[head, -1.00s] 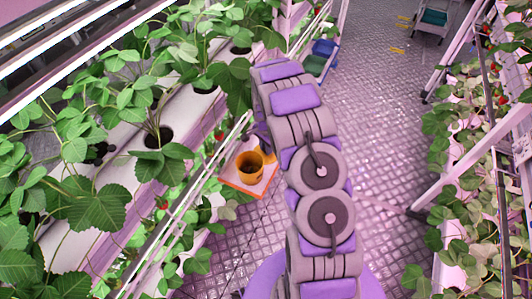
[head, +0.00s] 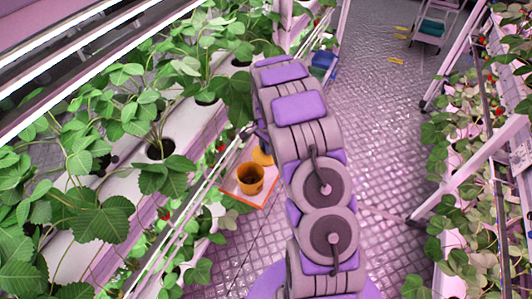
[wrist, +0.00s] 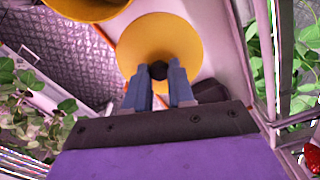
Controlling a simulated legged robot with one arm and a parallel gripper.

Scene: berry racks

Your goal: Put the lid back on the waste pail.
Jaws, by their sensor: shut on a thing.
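The orange-yellow waste pail (head: 250,180) stands upright and uncovered on a small white tray (head: 235,188) with an orange edge, left of my arm. The round yellow lid (head: 262,157) shows partly just behind the pail, with the rest hidden by my arm. In the wrist view, the lid (wrist: 185,45) is a yellow disc with a dark knob (wrist: 158,70) at its middle. My gripper (wrist: 159,80) is shut on that knob. The pail (wrist: 88,6) is cut off at the upper left there, beside the lid. I cannot tell whether the lid touches the tray.
A plant rack (head: 110,205) with strawberry plants runs along the left, close to the tray. Another rack (head: 460,180) stands on the right. The tiled floor (head: 375,130) between is clear. A blue bin (head: 323,62) and a cart (head: 433,30) are farther back.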

